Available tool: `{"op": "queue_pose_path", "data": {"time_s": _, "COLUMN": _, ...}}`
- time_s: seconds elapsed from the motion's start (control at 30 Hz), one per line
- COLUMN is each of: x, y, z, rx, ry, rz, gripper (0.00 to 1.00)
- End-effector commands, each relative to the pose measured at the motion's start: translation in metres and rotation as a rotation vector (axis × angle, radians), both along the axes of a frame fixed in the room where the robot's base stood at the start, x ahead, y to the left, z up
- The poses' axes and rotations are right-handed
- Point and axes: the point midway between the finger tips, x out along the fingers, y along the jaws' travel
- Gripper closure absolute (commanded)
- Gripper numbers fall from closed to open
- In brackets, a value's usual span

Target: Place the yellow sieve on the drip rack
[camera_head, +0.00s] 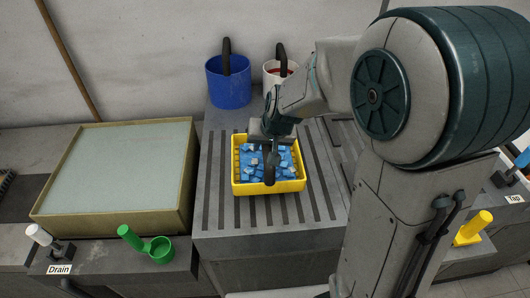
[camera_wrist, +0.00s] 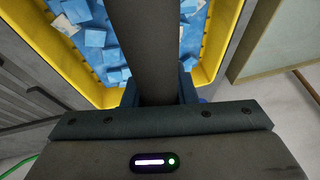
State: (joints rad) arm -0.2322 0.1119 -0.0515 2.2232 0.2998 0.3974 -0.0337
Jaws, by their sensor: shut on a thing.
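The yellow sieve (camera_head: 236,186) is a rectangular tub holding several loose blue tiles (camera_head: 255,176), with a dark arched handle (camera_head: 270,172) over it. My gripper (camera_head: 271,141) is above the sieve, shut on its handle. In the wrist view the handle (camera_wrist: 142,45) runs between the fingers (camera_wrist: 158,92), with the yellow rim (camera_wrist: 215,40) and blue tiles beyond. The drip rack (camera_head: 215,205) is the grey slotted bench top. The sieve appears over its middle; I cannot tell whether it touches the slats or hangs just above.
A blue bucket (camera_head: 229,88) and a white bucket (camera_head: 273,78) stand behind the rack. A wide framed tank (camera_head: 125,170) is at the left. A green tap handle (camera_head: 160,249), a "Drain" label (camera_head: 59,269) and a yellow handle (camera_head: 473,228) are along the front.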

Motion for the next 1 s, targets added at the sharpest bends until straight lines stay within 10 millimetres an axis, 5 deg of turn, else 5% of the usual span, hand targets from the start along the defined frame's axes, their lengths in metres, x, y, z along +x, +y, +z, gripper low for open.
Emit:
{"op": "queue_pose_path", "data": {"time_s": 0.3, "x": 0.0, "y": 0.0, "z": -0.039, "rx": 0.0, "ry": 0.001, "rz": -0.002, "gripper": 1.0}}
{"op": "queue_pose_path", "data": {"time_s": 0.7, "x": 0.0, "y": 0.001, "z": -0.044, "rx": 0.0, "ry": -0.001, "rz": 0.0, "gripper": 1.0}}
{"op": "queue_pose_path", "data": {"time_s": 0.73, "x": 0.0, "y": 0.001, "z": -0.043, "rx": 0.0, "ry": 0.001, "rz": 0.0, "gripper": 0.67}}
{"op": "queue_pose_path", "data": {"time_s": 0.77, "x": 0.0, "y": 0.001, "z": -0.043, "rx": 0.0, "ry": 0.001, "rz": 0.0, "gripper": 0.58}}
{"op": "queue_pose_path", "data": {"time_s": 1.0, "x": 0.0, "y": 0.001, "z": -0.043, "rx": 0.0, "ry": 0.001, "rz": 0.0, "gripper": 0.53}}
